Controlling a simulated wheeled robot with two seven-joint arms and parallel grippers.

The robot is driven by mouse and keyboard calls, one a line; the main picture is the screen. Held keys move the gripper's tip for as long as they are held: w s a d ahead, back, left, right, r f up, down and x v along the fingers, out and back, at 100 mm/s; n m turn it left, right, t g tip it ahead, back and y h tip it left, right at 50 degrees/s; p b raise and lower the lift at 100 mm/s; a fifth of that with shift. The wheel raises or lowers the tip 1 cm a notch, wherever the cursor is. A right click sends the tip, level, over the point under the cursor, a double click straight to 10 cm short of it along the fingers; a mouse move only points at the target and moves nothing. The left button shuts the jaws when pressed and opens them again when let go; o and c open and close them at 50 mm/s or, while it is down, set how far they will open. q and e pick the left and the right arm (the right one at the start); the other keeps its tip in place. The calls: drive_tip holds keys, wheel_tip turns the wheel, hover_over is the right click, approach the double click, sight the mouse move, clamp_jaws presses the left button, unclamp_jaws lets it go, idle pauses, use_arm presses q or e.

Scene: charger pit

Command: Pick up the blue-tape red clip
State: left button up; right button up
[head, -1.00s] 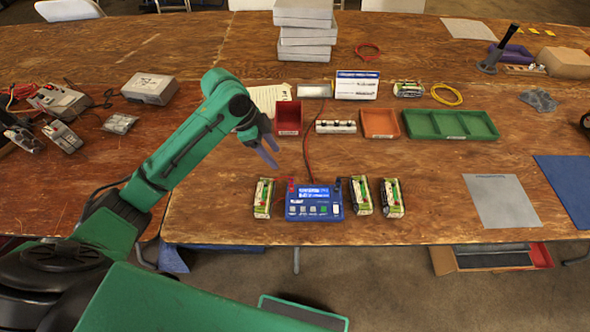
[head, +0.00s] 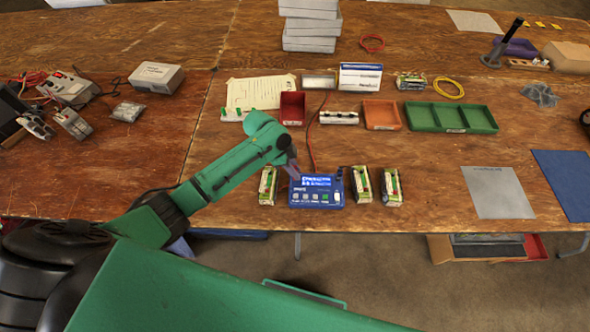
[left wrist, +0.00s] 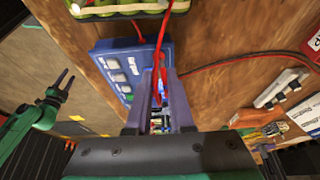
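The blue-tape red clip (left wrist: 160,88) shows in the left wrist view as a slim red piece with a bit of blue, between my left fingers, beside the blue charger (left wrist: 112,68). In the head view my left gripper (head: 293,169) is at the upper left corner of the charger (head: 318,194) and hides the clip. In the left wrist view my left gripper (left wrist: 161,72) has its fingers apart on either side of the clip; firm contact is not visible. My right gripper (left wrist: 66,80) is at the left of that view, empty, with its fingers apart.
Battery packs stand beside the charger, one to the left (head: 268,186) and two to the right (head: 362,184). A red cable (head: 311,135) runs back from the charger. Behind are a red bin (head: 292,108), an orange tray (head: 382,115) and a green tray (head: 450,117).

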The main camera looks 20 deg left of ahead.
use_arm(q)
clamp_jaws()
drive_tip(key=shift+r, duration=0.2)
wheel_tip(320, 180, up, 20)
drive_tip(key=b, duration=0.2)
drive_tip(key=shift+f, duration=0.15)
